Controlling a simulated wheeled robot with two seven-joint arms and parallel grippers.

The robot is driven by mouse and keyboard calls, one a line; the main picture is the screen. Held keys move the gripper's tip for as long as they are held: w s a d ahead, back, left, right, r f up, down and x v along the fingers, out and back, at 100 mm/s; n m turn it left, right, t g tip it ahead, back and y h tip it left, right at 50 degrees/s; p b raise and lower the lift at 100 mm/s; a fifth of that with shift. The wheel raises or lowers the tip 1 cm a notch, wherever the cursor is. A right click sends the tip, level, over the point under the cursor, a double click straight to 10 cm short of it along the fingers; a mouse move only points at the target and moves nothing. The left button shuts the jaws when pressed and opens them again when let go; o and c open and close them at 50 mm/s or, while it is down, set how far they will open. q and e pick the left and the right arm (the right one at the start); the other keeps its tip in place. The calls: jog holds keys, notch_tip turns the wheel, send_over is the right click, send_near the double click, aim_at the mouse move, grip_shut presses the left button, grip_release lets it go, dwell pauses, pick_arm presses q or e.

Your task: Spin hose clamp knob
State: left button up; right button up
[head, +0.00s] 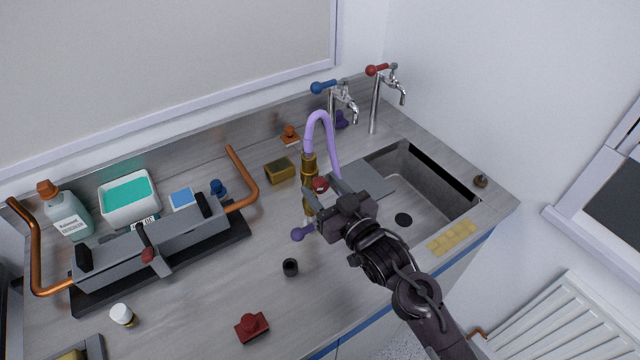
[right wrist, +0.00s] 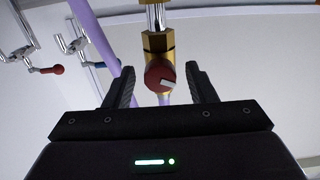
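A brass fitting (head: 309,170) stands upright on the worktop beside the sink, with a light purple hose (head: 322,120) looping up from its top. A red knob (head: 320,184) sits on its side. In the right wrist view the red knob (right wrist: 159,76), with a pale mark on its face, shows on the brass body (right wrist: 158,43). My right gripper (head: 324,203) is open beside the fitting. In the right wrist view its fingers (right wrist: 161,88) stand either side of the knob, with visible gaps. Contact is not seen. My left gripper is not in view.
The sink (head: 425,210) lies to the right, with a blue-handled tap (head: 340,98) and a red-handled tap (head: 385,90) behind it. A purple knob (head: 302,233) and black cup (head: 290,267) are close by. A grey burner with copper pipes (head: 245,195) fills the left.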

grip_shut()
jog(key=n, duration=0.4)
jog(key=shift+b, duration=0.3)
jog(key=n, duration=0.4)
jog(key=n+b, duration=0.1)
jog(key=n, duration=0.3)
jog(key=shift+f+n, duration=0.1)
jog(key=shift+n, duration=0.2)
jog(key=n, duration=0.3)
jog(key=shift+b, duration=0.4)
jog(key=shift+n, duration=0.4)
